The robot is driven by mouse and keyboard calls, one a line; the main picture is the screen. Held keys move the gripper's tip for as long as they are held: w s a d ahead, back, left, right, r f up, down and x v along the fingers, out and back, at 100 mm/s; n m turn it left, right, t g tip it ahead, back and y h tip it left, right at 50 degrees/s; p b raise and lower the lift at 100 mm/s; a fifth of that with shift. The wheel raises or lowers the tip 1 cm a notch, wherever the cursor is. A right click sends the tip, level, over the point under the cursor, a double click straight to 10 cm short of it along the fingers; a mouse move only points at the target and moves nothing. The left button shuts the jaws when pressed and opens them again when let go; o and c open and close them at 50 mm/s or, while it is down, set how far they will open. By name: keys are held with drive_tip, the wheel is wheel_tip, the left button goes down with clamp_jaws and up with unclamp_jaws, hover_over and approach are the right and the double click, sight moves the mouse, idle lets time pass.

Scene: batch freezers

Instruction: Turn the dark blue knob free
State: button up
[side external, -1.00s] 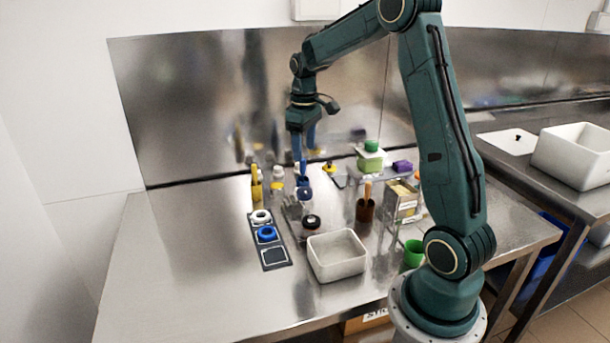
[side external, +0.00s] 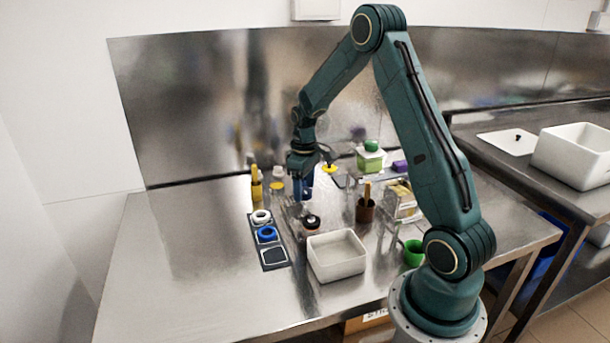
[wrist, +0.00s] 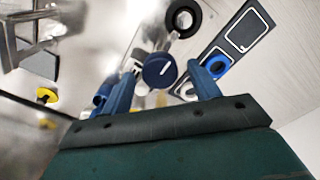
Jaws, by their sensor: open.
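The dark blue round knob (wrist: 159,70) with a white pointer line shows in the wrist view, between my two blue fingers. My gripper (wrist: 161,68) is open, with one finger on each side of the knob and a visible gap beside it. In the side external view my gripper (side external: 303,192) points down low over the clear fixtures at the middle of the table. There its fingers cover the knob, and I cannot tell whether they touch it.
A black round top (side external: 311,221) stands just in front. A dark mat (side external: 275,257) with a blue ring (side external: 267,234) and a white ring (side external: 261,217) lies to the left. A white bin (side external: 337,256) and a brown cup (side external: 365,210) stand right. The table's left side is clear.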

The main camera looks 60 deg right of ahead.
drive_tip(key=shift+f, duration=0.2)
drive_tip(key=c, duration=1)
drive_tip(key=shift+o, duration=0.2)
